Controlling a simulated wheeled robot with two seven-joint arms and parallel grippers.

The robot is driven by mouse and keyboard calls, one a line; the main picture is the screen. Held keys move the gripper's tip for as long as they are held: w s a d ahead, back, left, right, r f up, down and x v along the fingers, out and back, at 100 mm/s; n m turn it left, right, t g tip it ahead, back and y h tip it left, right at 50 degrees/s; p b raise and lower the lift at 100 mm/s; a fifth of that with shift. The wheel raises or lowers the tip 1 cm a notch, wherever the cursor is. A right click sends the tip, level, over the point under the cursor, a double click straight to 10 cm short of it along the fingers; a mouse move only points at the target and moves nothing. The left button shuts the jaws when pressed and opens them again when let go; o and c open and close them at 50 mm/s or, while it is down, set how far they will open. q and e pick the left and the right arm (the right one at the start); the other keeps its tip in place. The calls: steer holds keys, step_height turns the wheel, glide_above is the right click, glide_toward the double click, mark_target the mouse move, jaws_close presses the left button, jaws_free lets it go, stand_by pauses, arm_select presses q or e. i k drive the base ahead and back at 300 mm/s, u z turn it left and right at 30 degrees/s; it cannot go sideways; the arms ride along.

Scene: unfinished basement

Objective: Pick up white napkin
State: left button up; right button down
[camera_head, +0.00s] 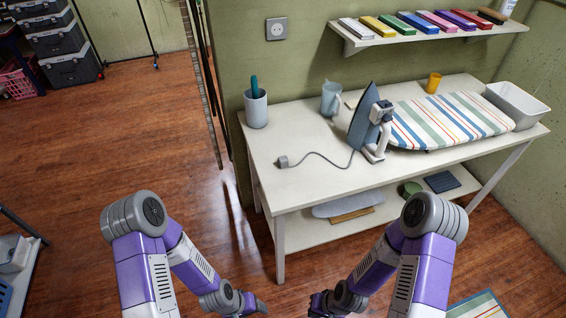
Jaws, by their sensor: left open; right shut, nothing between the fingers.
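The white napkin (356,28) appears to be the folded white item at the left end of the wall shelf (350,45), first in a row of folded coloured items. My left gripper (258,304) is low in the view, in front of the table and far from the shelf; it is open and empty. My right gripper (316,303) is to its right near the bottom edge, shut with nothing in it. Both grippers are small and partly hidden by my wrists.
A white table (290,190) stands below the shelf. On it are an iron (364,118) with a cord, a striped ironing board (450,118), a jug (331,99), a yellow cup (433,82), a grey cup (256,110) and a white basin (518,103). Floor at left is mostly clear.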

mark_target(356, 28)
steer(key=u, duration=3.65)
steer(key=k, duration=2.25)
steer(key=z, duration=0.9)
